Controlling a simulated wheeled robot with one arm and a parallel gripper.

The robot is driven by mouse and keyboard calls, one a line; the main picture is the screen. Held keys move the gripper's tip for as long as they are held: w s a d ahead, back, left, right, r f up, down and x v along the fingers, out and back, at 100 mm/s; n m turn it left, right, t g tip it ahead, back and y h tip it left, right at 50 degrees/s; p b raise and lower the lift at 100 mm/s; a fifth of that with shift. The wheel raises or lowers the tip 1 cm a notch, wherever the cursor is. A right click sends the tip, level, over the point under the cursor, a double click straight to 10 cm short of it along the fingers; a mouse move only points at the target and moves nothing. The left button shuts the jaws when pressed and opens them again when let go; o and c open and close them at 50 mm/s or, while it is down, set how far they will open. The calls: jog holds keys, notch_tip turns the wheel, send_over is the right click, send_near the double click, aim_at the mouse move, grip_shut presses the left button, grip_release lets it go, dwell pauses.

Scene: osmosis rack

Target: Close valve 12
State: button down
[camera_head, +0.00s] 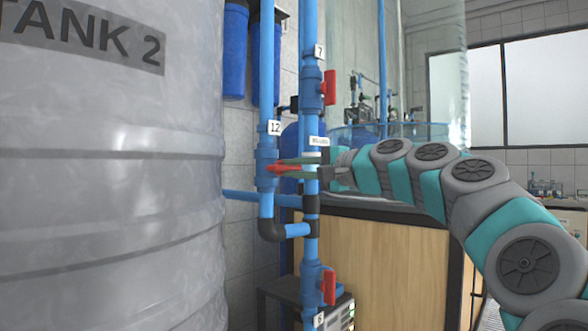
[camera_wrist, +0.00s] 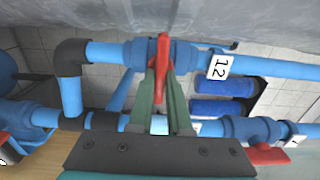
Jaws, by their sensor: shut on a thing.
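Valve 12 (camera_head: 267,172) is a blue valve on a vertical blue pipe, below a white tag "12" (camera_head: 274,127). Its red handle (camera_head: 283,169) lies sideways, across the pipe. In the wrist view, the handle (camera_wrist: 164,50) also runs across the pipe, close to the "12" tag (camera_wrist: 219,67). My gripper (camera_head: 296,166) reaches in from the right, with its green fingers on either side of the handle.
A second vertical pipe (camera_head: 310,135) stands just right of valve 12, with red-handled valves 7 (camera_head: 329,88) and 6 (camera_head: 329,287); both handles point along the pipe. Tank 2 (camera_head: 110,180) fills the left. A wooden cabinet (camera_head: 375,270) stands behind my arm.

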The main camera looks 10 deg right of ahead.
jog(key=c, duration=0.9)
grip_release()
jog(key=shift+o, duration=0.2)
jog(key=v, duration=0.7)
jog(key=shift+s+d+b, duration=0.25)
jog(key=shift+s+b, duration=0.05)
jog(key=shift+b, duration=0.15)
